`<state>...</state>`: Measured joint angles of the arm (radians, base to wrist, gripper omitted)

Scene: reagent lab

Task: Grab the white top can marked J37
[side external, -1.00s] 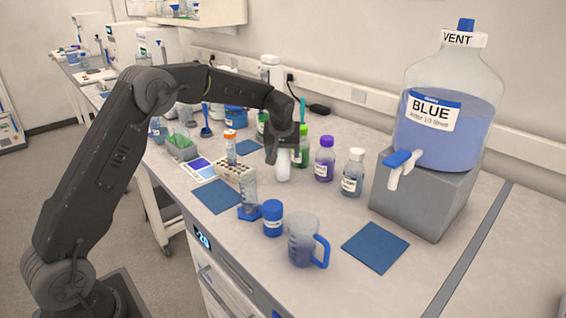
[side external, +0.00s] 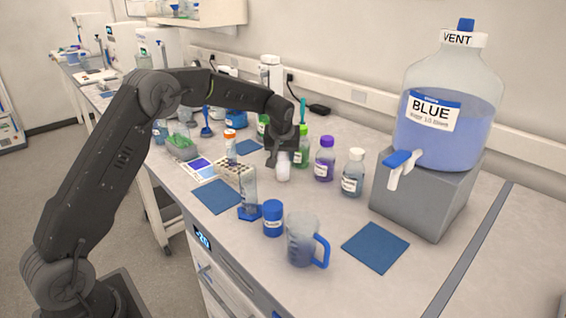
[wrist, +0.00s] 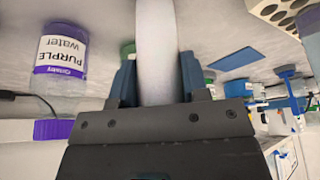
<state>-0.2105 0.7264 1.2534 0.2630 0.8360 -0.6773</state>
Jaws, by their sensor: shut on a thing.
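The white can (side external: 283,172) is at the middle of the bench in the side view, with my gripper (side external: 283,156) around its upper part. In the wrist view the white can (wrist: 158,50) runs between the two fingers, and my gripper (wrist: 157,82) is shut on it. The fingers and the gripper body hide part of the can. No J37 marking can be read in either view. I cannot tell whether the can's base touches the bench.
A purple-capped bottle (side external: 324,160) and a white-capped bottle (side external: 353,172) stand to the right. A green bottle (side external: 301,146) is close behind. The large BLUE carboy (side external: 447,110) stands far right.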

